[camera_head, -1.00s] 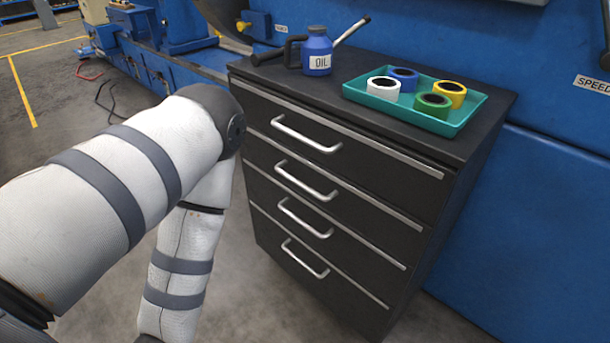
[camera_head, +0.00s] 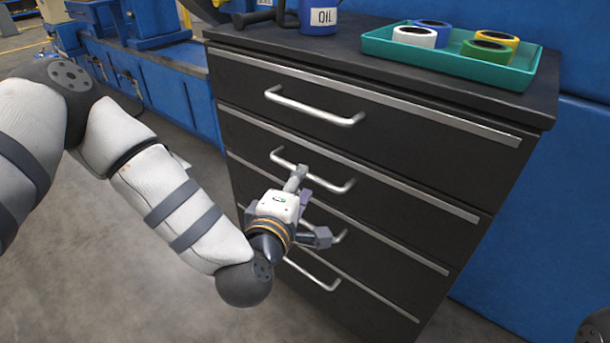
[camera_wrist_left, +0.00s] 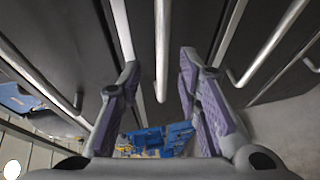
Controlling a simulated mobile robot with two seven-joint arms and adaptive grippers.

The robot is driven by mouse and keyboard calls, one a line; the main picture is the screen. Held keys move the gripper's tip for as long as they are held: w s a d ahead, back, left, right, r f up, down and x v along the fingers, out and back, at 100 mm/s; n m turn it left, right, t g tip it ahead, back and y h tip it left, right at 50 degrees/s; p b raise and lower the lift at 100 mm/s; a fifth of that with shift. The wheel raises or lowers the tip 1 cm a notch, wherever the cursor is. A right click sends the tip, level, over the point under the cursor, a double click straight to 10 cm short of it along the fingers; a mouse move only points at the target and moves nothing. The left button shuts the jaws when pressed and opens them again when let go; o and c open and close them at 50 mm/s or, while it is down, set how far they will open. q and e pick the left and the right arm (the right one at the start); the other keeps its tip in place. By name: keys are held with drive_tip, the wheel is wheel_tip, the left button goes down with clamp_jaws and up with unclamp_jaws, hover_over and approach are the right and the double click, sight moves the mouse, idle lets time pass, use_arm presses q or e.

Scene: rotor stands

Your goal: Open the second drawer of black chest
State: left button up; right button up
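The black chest (camera_head: 232,120) has four drawers, all shut, each with a silver bar handle. The second drawer (camera_head: 400,190) from the top has its handle (camera_head: 335,187) partly behind my left gripper (camera_head: 310,206). The gripper is open and empty in front of the second and third handles, its upper finger overlapping the second handle. In the left wrist view, the open fingers (camera_wrist_left: 160,90) stand either side of the second handle (camera_wrist_left: 162,45). I cannot tell whether they touch it. My right gripper is not in view.
On the chest top stand a blue oil can (camera_head: 318,16) and a teal tray (camera_head: 450,68) with several tape rolls. The top drawer's handle (camera_head: 315,108) is above the gripper. A blue machine wall (camera_head: 540,240) is at the right. Grey floor (camera_head: 110,270) is clear at the left.

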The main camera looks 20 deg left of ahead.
use_arm(q)
drive_tip(key=w, duration=0.2)
drive_tip(key=w+f, duration=0.1)
drive_tip(key=w, duration=0.2)
drive_tip(key=shift+w+a+f, duration=0.1)
drive_tip(key=shift+w+a, duration=0.05)
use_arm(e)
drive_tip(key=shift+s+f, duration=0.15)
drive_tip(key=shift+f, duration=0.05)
use_arm(q)
clamp_jaws()
